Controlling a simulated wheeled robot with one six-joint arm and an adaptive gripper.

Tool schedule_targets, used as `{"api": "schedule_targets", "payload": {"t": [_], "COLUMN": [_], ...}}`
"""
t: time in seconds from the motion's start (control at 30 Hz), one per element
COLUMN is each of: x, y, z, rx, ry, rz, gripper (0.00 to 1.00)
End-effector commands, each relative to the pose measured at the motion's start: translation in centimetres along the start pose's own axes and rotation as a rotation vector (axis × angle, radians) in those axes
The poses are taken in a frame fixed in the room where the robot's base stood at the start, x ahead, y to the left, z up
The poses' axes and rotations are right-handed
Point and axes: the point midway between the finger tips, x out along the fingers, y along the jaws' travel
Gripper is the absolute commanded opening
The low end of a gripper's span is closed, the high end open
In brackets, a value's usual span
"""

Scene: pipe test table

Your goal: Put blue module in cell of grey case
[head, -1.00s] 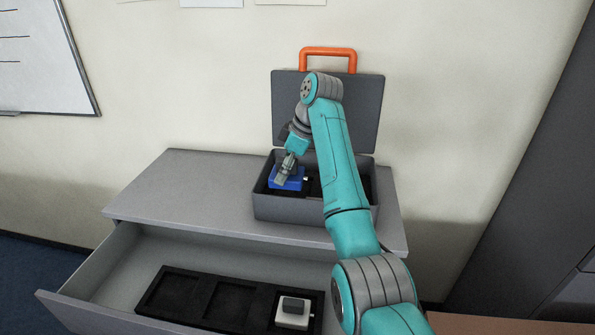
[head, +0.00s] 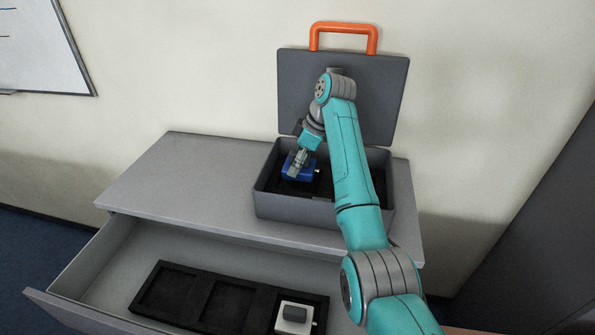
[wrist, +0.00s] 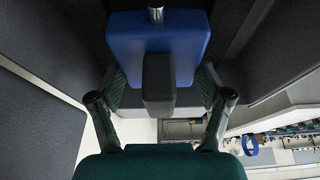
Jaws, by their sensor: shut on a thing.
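The blue module (head: 309,171) is a square block with a grey grip bar on top; it also shows large in the wrist view (wrist: 185,48). My gripper (head: 298,163) points down into the open grey case (head: 300,208), its fingers on either side of the grip bar in the wrist view (wrist: 158,85). It is shut on the blue module. The module is in the left part of the case, inside the walls and at the black insert. I cannot tell whether it rests in a cell or hangs just above. My arm covers part of the case's right side.
The case stands on a grey cabinet (head: 180,190), its lid (head: 385,95) raised behind my arm, with an orange handle (head: 343,27). The open drawer below holds a black tray (head: 195,269) with a white module (head: 293,320) in its right cell. The cabinet top left of the case is clear.

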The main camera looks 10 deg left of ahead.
Motion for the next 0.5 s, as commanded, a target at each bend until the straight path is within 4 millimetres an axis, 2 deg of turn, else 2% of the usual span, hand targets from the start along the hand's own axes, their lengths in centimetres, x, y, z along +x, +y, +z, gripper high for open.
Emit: {"api": "schedule_targets", "payload": {"t": [0.23,0.5], "x": [2.8,3.1], "y": [0.0,0.0], "z": [1.2,1.3], "rx": [0.0,-0.001], "ry": [-0.001,0.0], "rz": [-0.001,0.001], "gripper": [0.32,0.32]}}
